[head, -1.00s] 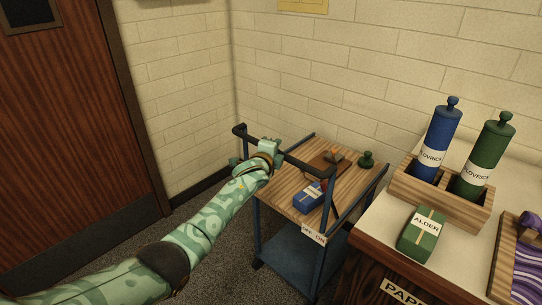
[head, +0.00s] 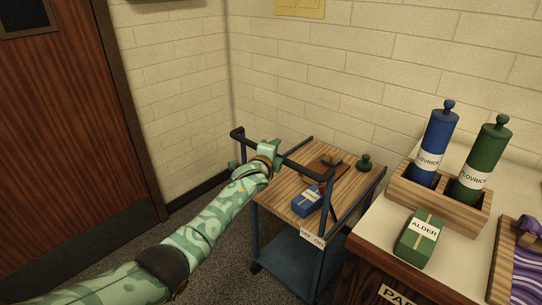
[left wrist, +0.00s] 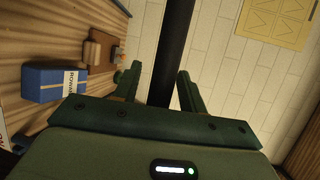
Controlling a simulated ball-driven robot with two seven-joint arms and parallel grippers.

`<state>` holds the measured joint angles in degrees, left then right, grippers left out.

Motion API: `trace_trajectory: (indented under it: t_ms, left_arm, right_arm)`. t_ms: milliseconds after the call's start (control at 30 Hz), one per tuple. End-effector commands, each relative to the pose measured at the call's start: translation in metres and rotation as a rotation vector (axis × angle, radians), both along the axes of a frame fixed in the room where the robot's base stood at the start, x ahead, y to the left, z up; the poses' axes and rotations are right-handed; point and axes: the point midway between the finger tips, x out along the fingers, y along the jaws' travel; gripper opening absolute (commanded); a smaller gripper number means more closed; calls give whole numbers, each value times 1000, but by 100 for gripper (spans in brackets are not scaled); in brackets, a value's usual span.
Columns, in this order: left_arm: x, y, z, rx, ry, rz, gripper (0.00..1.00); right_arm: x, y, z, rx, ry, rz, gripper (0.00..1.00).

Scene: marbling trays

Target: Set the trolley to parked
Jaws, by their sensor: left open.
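The trolley has a blue frame, a wooden top (head: 283,196) and a blue lower shelf (head: 291,258). It stands against the back wall in the head view, left of the counter. Its dark push bar (head: 303,170) runs along its near left side. My left gripper (head: 271,150) is at the bar. In the left wrist view the bar (left wrist: 174,45) passes between the two fingers of my open left gripper (left wrist: 158,74), with gaps beside it. A small white tag (head: 312,239) hangs at the trolley's near corner; its text is too small to read surely. My right gripper is not in view.
A blue packet (head: 306,203), a brown board (head: 322,166) and a green knobbed piece (head: 365,163) are on the trolley. The counter (head: 378,228) stands close on the right with a green packet (head: 420,239) and two cylinders in a wooden rack (head: 455,215). A door (head: 65,130) is left.

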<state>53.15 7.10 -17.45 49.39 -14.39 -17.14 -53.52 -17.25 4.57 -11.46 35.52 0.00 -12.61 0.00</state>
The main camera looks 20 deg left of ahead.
Motion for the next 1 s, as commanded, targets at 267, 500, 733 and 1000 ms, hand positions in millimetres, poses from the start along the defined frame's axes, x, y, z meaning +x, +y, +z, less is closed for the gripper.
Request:
trace_trajectory:
  t_ms: [267,500,733,1000]
  left_arm:
    - [-49,0,20,0,-4,0,41]
    - [-113,-1,28,1,-2,-1,41]
    - [-150,-2,30,1,-1,-1,41]
    - [-157,-2,29,1,0,-1,41]
  right_arm:
    - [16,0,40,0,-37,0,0]
    - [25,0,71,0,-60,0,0]
    - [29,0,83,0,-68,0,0]
    - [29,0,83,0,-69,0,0]
